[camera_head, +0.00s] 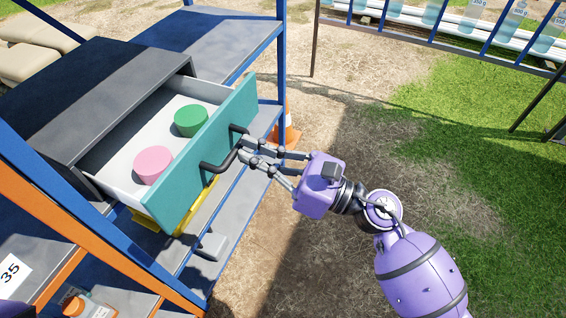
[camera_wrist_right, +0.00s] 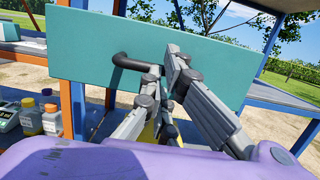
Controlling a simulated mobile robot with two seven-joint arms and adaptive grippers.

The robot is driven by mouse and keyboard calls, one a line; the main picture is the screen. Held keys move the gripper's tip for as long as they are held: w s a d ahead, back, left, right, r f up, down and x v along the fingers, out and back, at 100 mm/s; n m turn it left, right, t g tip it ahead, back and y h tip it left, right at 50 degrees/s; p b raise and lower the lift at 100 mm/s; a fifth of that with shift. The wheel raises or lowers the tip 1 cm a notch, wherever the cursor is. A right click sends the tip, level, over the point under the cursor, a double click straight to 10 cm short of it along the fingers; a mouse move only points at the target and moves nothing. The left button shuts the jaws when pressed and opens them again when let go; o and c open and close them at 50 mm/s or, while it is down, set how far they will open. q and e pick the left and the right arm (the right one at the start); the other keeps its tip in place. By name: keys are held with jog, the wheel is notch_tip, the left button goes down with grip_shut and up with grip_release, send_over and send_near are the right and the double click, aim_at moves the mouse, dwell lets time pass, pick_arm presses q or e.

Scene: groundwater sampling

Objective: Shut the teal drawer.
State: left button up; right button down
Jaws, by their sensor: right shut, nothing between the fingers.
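The teal drawer (camera_head: 196,172) stands pulled out of a dark grey cabinet (camera_head: 85,95) on the blue rack. Its white inside shows, with a green round piece (camera_head: 191,120) and a pink round piece (camera_head: 153,164) in it. A black bar handle (camera_head: 220,163) is on its front. My right gripper (camera_head: 250,151) is at the handle, in front of the drawer, with its fingers shut and nothing between them. In the wrist view the teal front (camera_wrist_right: 90,50) fills the upper part, and the fingers partly cover the handle (camera_wrist_right: 128,63). I cannot tell whether they touch.
Blue and orange posts (camera_head: 85,235) frame the rack. A yellow item (camera_head: 152,222) sits beneath the drawer. An orange-capped bottle (camera_head: 85,305) stands on the lower shelf at left. An orange cone (camera_head: 288,130) stands behind. Open ground lies to the right.

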send_near(185, 133)
jog(key=a+r, duration=0.1)
jog(key=r, duration=0.1)
jog(key=s+a+r, duration=0.1)
jog(key=a+r, duration=0.1)
jog(key=shift+a+r, duration=0.35)
jog(key=shift+r, duration=0.05)
jog(key=x, duration=0.3)
jog(key=shift+w+a+f, duration=0.1)
jog(key=shift+a+f, duration=0.1)
jog(key=shift+f, duration=0.15)
jog(key=shift+w+a, duration=0.1)
jog(key=shift+a, duration=0.45)
pick_arm(q)
jog(key=shift+d+f, duration=0.1)
jog(key=shift+f, duration=0.15)
pick_arm(e)
jog(key=shift+w+d, duration=0.1)
